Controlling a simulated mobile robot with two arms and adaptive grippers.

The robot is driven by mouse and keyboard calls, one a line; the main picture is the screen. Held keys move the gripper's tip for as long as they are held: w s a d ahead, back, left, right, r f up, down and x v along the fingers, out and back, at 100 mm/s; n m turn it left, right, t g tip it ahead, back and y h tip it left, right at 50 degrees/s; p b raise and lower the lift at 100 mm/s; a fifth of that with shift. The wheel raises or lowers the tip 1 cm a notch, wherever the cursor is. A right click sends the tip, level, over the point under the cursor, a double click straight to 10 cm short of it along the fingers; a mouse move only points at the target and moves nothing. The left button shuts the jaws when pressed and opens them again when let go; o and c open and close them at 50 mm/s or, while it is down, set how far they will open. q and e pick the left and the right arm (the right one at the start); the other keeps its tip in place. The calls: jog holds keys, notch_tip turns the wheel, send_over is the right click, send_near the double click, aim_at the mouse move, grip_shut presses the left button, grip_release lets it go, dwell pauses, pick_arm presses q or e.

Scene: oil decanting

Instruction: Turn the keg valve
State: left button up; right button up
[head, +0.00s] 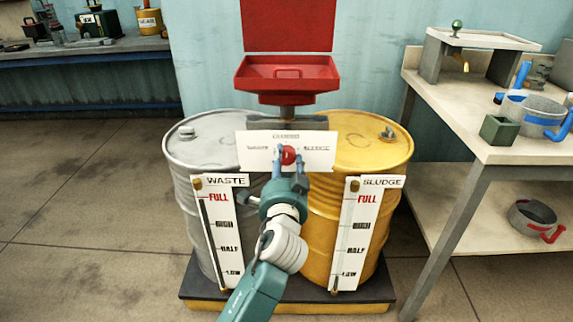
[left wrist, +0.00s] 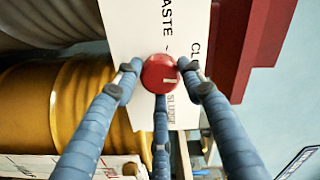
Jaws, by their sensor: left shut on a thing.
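The keg valve is a round red knob (head: 288,155) on a white label plate (head: 252,160) between the two drums. My left gripper (head: 287,159) has its blue fingers around the knob and is shut on it. In the left wrist view, the knob (left wrist: 160,74) sits between the fingertips (left wrist: 161,80), and a short pale mark shows on its right part, on the side of the plate's partly hidden "CL…" word. The plate reads WASTE on the left and SLUDGE on the right in the head view. My right gripper is not in view.
A silver drum (head: 205,148) with a WASTE gauge (head: 219,230) stands left, and a yellow drum (head: 375,153) with a SLUDGE gauge (head: 358,235) right. A red funnel tray (head: 287,75) is above the plate. A workbench (head: 460,105) with pans stands close on the right. Floor is clear at left.

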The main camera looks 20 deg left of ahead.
pick_arm(q)
jog(key=shift+a+f+n, duration=0.35)
jog(key=shift+n, duration=0.35)
jog(key=o, duration=0.8)
jog(key=shift+c, duration=0.2)
jog(key=o, duration=0.4)
jog(key=shift+s+a, duration=0.1)
jog(key=shift+a, duration=0.05)
jog(key=shift+r, duration=0.1)
jog(key=shift+s+d, duration=0.1)
jog(key=shift+d, duration=0.15)
jog(key=shift+s+d, duration=0.15)
jog(key=shift+s, duration=0.2)
jog(key=v, duration=1.1)
